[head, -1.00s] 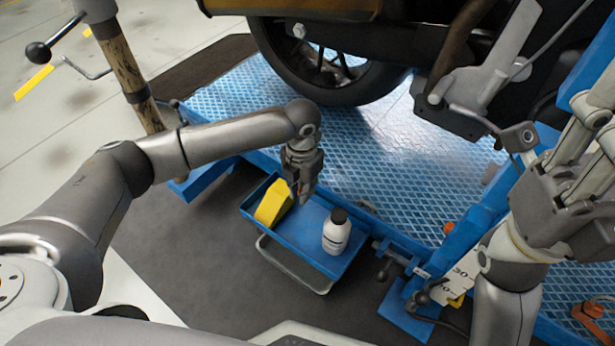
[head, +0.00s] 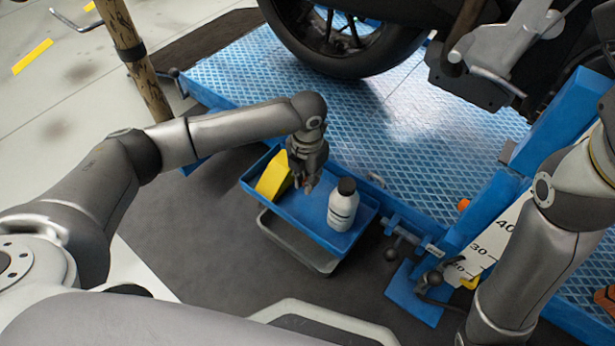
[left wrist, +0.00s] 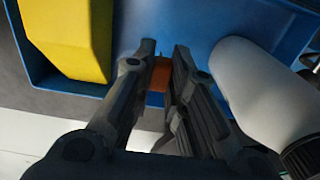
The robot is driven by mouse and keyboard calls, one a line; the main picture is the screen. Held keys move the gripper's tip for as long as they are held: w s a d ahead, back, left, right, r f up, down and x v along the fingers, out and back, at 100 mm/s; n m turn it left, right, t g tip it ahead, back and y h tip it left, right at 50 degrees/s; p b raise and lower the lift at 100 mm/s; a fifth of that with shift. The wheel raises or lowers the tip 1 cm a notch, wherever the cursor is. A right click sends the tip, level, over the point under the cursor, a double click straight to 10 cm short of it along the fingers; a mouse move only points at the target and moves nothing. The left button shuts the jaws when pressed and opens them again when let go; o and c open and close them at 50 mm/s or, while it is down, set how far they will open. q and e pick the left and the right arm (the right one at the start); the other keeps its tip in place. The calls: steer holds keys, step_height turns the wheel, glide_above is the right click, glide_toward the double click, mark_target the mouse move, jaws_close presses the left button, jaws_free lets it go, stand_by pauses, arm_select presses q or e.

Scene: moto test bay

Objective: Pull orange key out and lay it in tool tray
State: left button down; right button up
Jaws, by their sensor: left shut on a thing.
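The tool tray (head: 300,207) is a blue open tray below the lift platform; its blue floor and wall also fill the left wrist view (left wrist: 185,28). My left gripper (head: 308,184) points down into the tray, between a yellow block and a white bottle. In the left wrist view its fingers (left wrist: 159,72) are shut on a small orange piece, the orange key (left wrist: 160,75). The fingers hide most of the key. I cannot tell whether it touches the tray floor. My right gripper is out of view; only its arm shows at the right.
The yellow block (head: 271,178) stands at the tray's left end. The white bottle (head: 342,208) with a black cap stands upright to the right. The blue lift platform (head: 250,80) with the motorcycle wheel (head: 345,62) is behind. A blue clamp-like bar (head: 412,232) adjoins the tray's right side.

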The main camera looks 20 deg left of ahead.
arm_select(q)
steer(key=c, duration=1.4)
jaws_free()
steer(key=shift+o, duration=0.2)
step_height(320, 180, up, 12)
